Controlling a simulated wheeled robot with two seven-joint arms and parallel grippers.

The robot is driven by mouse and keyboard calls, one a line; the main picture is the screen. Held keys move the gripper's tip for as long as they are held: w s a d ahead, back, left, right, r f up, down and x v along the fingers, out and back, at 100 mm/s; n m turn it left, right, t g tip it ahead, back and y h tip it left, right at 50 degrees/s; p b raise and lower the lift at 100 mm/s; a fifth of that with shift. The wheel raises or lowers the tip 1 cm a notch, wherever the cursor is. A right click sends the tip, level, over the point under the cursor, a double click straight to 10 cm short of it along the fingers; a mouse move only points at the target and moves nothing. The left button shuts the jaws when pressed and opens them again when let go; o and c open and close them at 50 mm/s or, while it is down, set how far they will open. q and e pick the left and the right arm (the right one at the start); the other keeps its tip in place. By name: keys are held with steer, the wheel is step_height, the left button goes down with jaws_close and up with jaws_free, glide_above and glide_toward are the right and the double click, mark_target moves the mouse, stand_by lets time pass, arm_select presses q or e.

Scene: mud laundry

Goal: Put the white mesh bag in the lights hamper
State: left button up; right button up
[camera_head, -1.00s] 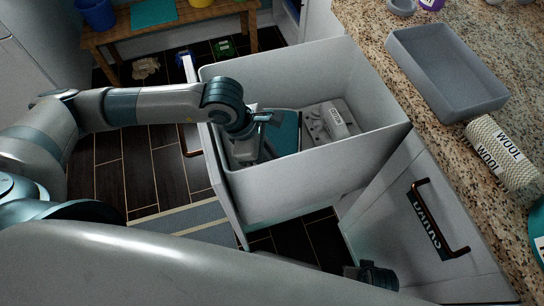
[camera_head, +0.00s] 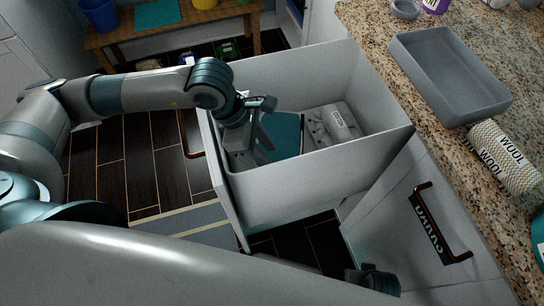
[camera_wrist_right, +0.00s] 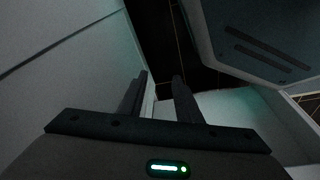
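An open pull-out drawer holds a deep white bin (camera_head: 300,186), which may be the lights hamper; I see no readable name on it. A pale grey-white lump with dark spots and a small label (camera_head: 338,119) lies inside at the right; I cannot tell whether it is the white mesh bag. My left gripper (camera_head: 262,150) reaches down into the bin's left part; its finger opening and anything between the fingers are unclear. My right gripper (camera_wrist_right: 158,92) is open and empty in the right wrist view, low beside the cabinet fronts. It also shows at the head view's bottom (camera_head: 373,281).
A front marked DARKS (camera_head: 428,232) with a copper handle is right of the bin. The granite counter holds a grey tray (camera_head: 447,75) and a beige woven roll marked WOOL (camera_head: 503,157). A wooden bench (camera_head: 180,32) stands behind. Dark floor is open at left.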

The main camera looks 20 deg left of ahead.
arm_select(q)
steer(key=v, duration=0.7)
stand_by(0.3)
